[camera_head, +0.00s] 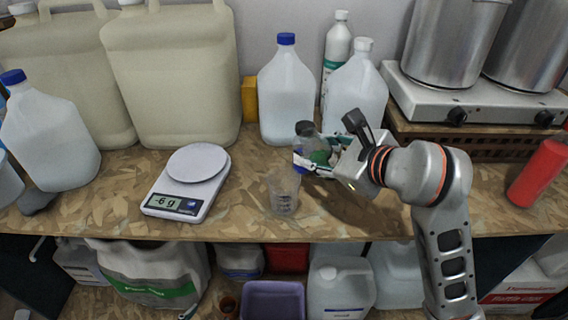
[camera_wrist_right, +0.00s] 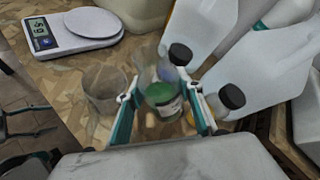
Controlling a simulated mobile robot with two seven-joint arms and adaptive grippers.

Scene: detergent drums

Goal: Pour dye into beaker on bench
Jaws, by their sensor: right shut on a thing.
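A small clear bottle (camera_head: 306,146) with a dark cap and a green patch is held above the bench in the head view, close to upright. My right gripper (camera_head: 318,163) is shut on it from the right. In the wrist view the bottle (camera_wrist_right: 161,88) sits between the two teal fingers of my right gripper (camera_wrist_right: 166,112). The clear beaker (camera_head: 284,196) stands on the bench near its front edge, just left of and in front of the bottle. The beaker (camera_wrist_right: 104,88) is left of the fingers in the wrist view. My left gripper (camera_wrist_right: 28,145) shows at the wrist view's left edge, apparently open.
A kitchen scale (camera_head: 188,184) reading -6 g stands left of the beaker on the bench (camera_head: 245,215). White jugs (camera_head: 286,95) stand close behind the bottle. Large canisters (camera_head: 170,80) fill the back left. A hot plate (camera_head: 470,98) with pots and a red cylinder (camera_head: 540,171) are at right.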

